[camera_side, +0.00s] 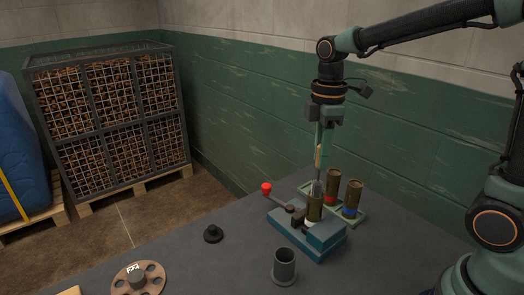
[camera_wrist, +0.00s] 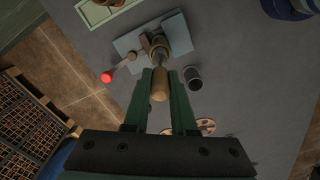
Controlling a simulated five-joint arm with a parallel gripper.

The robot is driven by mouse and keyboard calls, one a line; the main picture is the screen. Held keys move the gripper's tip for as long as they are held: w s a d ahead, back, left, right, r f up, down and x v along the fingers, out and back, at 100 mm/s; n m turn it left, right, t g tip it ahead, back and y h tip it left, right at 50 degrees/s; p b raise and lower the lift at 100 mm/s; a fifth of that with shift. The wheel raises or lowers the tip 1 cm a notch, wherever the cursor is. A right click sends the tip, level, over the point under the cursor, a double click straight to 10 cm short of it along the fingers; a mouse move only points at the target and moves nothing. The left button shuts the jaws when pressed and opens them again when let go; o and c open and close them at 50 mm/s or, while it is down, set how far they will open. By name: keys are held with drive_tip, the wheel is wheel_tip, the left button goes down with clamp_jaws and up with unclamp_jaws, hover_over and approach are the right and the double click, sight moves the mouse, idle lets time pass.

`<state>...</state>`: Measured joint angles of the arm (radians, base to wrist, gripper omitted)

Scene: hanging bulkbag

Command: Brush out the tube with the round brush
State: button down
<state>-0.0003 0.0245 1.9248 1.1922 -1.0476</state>
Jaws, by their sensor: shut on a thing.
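My gripper (camera_side: 319,150) points down and is shut on the wooden handle of the round brush (camera_side: 317,160); in the wrist view the handle (camera_wrist: 159,85) lies between the fingertips (camera_wrist: 160,74). The grey brush head (camera_side: 317,188) is at the mouth of a brass-coloured tube (camera_side: 315,208) with a pale band. I cannot tell how far the bristles reach inside. The tube stands upright in a blue vise (camera_side: 325,235) with a red-knobbed lever (camera_side: 267,188). The wrist view shows the tube (camera_wrist: 158,45) and vise (camera_wrist: 177,33) beyond the handle.
Two more brass tubes, one with a red band (camera_side: 333,186) and one with a blue band (camera_side: 352,197), stand in a green rack (camera_side: 360,219) behind the vise. A dark cup (camera_side: 284,268), a black knob (camera_side: 213,234) and a brown disc (camera_side: 138,281) sit on the grey table in front.

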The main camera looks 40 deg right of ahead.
sight(318, 180)
drive_tip(key=shift+f, duration=3)
drive_tip(key=shift+r, duration=2.25)
drive_tip(key=shift+f, duration=2.3)
drive_tip(key=shift+r, duration=0.1)
drive_tip(key=shift+r, duration=2.2)
drive_tip(key=shift+f, duration=0.15)
